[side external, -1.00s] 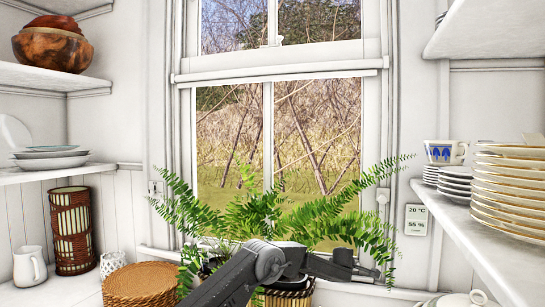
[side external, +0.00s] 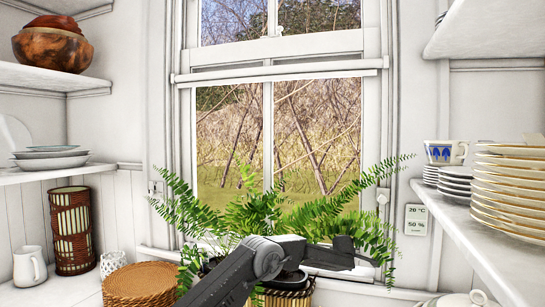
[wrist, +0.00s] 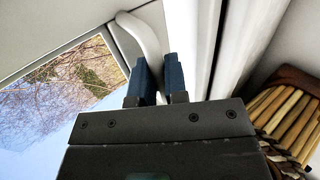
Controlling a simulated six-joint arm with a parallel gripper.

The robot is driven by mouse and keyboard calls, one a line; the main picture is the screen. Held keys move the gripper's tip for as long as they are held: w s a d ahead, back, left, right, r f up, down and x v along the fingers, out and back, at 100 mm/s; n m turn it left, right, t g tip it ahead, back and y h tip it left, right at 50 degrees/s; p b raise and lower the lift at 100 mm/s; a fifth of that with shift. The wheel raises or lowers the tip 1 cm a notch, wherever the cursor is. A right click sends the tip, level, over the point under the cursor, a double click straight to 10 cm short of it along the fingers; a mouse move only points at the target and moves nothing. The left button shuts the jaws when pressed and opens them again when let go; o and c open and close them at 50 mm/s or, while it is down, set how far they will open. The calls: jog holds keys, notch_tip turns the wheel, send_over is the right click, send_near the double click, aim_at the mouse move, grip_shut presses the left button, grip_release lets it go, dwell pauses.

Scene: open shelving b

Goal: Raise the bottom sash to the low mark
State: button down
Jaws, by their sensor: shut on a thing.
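The bottom sash (side external: 320,46) is a white-framed window pane, its top rail and a small catch showing above a fixed-looking white crossbar. Its lower edge is mostly hidden behind the fern and my arm. My gripper (side external: 372,258) is low at the right part of the window, partly behind fronds. In the wrist view my gripper (wrist: 159,82) has its blue fingers close together, shut on the curved white sash handle (wrist: 139,32). The contact itself is partly hidden by the fingers. I cannot make out the low mark.
A potted fern (side external: 255,210) spreads around my arm. The white crossbar (side external: 280,73) spans the window. Stacked plates (side external: 515,180) and a cup (side external: 445,151) stand on the right shelf. Woven mats (side external: 140,283) lie at lower left.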

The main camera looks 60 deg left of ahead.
jog(key=shift+r, duration=3.45)
jog(key=c, duration=1.6)
grip_release()
jog(key=o, duration=0.5)
jog(key=shift+f, duration=0.1)
jog(key=shift+c, duration=0.2)
jog(key=shift+f, duration=0.1)
jog(key=v, duration=1.4)
